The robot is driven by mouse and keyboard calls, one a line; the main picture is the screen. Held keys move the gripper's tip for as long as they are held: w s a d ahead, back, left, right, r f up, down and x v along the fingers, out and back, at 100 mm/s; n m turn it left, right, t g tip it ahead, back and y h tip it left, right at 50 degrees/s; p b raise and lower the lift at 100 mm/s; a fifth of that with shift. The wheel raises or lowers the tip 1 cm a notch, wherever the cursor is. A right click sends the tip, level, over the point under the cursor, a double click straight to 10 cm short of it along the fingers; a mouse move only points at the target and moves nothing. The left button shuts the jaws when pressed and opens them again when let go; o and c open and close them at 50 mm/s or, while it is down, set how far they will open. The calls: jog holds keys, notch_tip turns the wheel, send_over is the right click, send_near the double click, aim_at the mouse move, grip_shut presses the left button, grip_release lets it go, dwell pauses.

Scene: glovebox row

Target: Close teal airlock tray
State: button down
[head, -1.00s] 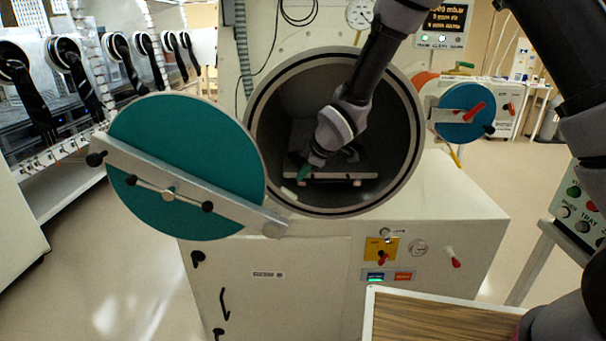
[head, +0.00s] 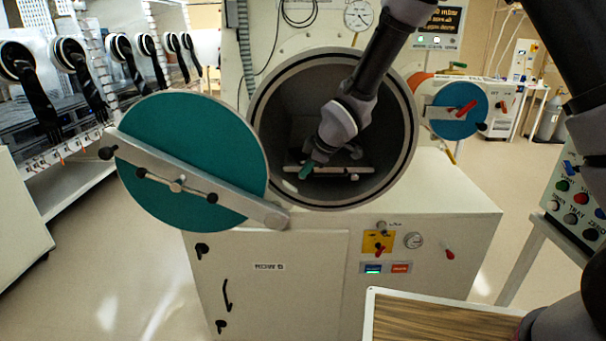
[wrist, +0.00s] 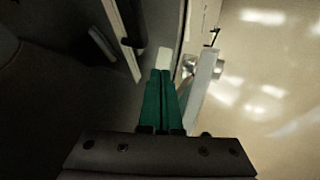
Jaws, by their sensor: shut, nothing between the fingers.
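The round airlock chamber (head: 262,150) stands open. Its teal round door (head: 185,125) with a grey cross bar is swung out to the left. Inside the chamber is the tray (head: 350,170), seen as a pale front bar low in the opening and partly hidden behind my arm. My gripper (head: 305,172) reaches into the chamber mouth at the tray's left front. Its teal fingers (wrist: 163,98) are shut together with nothing between them. In the wrist view a small white piece (wrist: 164,58) lies just past the fingertips; I cannot tell whether they touch it.
A smaller blue round port (head: 456,110) with a red handle is to the right. A wooden-topped surface (head: 440,318) is in front at lower right, and a button panel (head: 575,200) stands at the right edge. Black gloves (head: 85,75) line the left. Floor is clear at left.

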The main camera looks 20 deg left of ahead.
jog(key=d+r+m+t+h, duration=0.1)
jog(key=d+r+m, duration=0.4)
jog(key=d+r, duration=0.7)
jog(key=d+r+m+t+h, duration=0.15)
jog(key=d+r+m, duration=0.35)
jog(key=d+r, duration=0.65)
jog(key=s+d+r+m, duration=0.2)
jog(key=s+d+m, duration=0.4)
jog(key=s+d, duration=0.3)
jog(key=s+d+r+m+h, duration=0.1)
jog(key=s+d+r+m, duration=0.2)
jog(key=s+d+m, duration=0.4)
jog(key=s+d, duration=0.1)
jog(key=d, duration=0.3)
jog(key=shift+s+m, duration=0.3)
jog(key=shift+s, duration=0.05)
